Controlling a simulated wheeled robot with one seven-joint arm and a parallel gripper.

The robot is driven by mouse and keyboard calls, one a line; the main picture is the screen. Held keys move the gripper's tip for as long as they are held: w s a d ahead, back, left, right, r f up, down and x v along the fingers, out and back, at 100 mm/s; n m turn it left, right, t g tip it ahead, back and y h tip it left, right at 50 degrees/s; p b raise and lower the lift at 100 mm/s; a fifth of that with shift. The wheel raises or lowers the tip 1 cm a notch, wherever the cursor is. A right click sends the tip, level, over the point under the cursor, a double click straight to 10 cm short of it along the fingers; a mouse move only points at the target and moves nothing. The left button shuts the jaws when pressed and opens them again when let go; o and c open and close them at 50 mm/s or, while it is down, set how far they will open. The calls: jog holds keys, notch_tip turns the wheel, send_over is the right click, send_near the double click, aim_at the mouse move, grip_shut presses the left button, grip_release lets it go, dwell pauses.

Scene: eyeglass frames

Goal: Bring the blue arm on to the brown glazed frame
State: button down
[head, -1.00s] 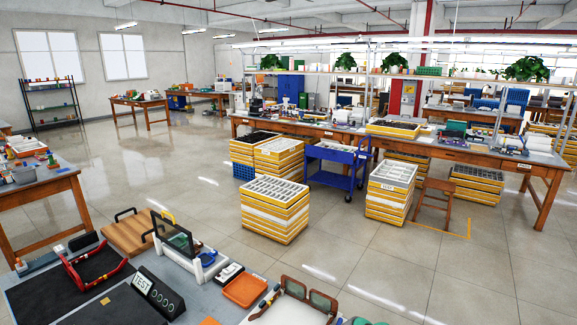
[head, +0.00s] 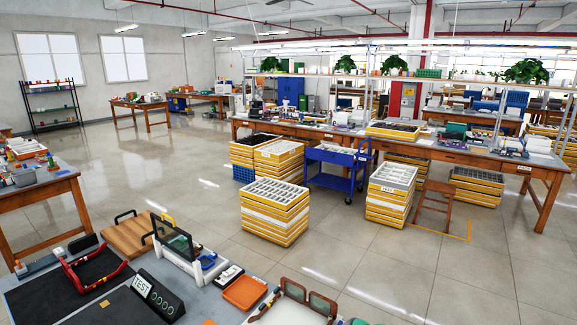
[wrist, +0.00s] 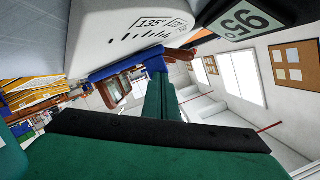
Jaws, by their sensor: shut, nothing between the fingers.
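The brown glazed frame (head: 322,304) is at the bottom edge of the head view, on a pale support, with its lower part cut off. A brown frame with a lens (wrist: 116,92) also shows in the wrist view, beneath a blue block (wrist: 130,64) and a white device marked 135°. I cannot make out the blue arm for certain; a thin dark piece (head: 267,300) lies left of the brown frame in the head view. My gripper (wrist: 163,88) shows in the wrist view as green fingers pressed together, empty. It is outside the head view.
The near bench holds a black mat (head: 28,300), a red frame (head: 68,274), a TEST display (head: 156,296), an orange tray (head: 245,292) and a wooden board (head: 128,236). Open floor (head: 375,265) lies beyond.

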jog(key=shift+w+a, duration=0.2)
jog(key=shift+a, duration=0.25)
dwell(0.6)
jog(key=shift+f+v, duration=0.2)
jog(key=shift+v, duration=0.65)
jog(key=shift+f+v, duration=0.2)
jog(key=shift+v, duration=0.6)
jog(key=shift+f+v, duration=0.2)
jog(key=shift+v, duration=0.65)
jog(key=shift+d, duration=0.15)
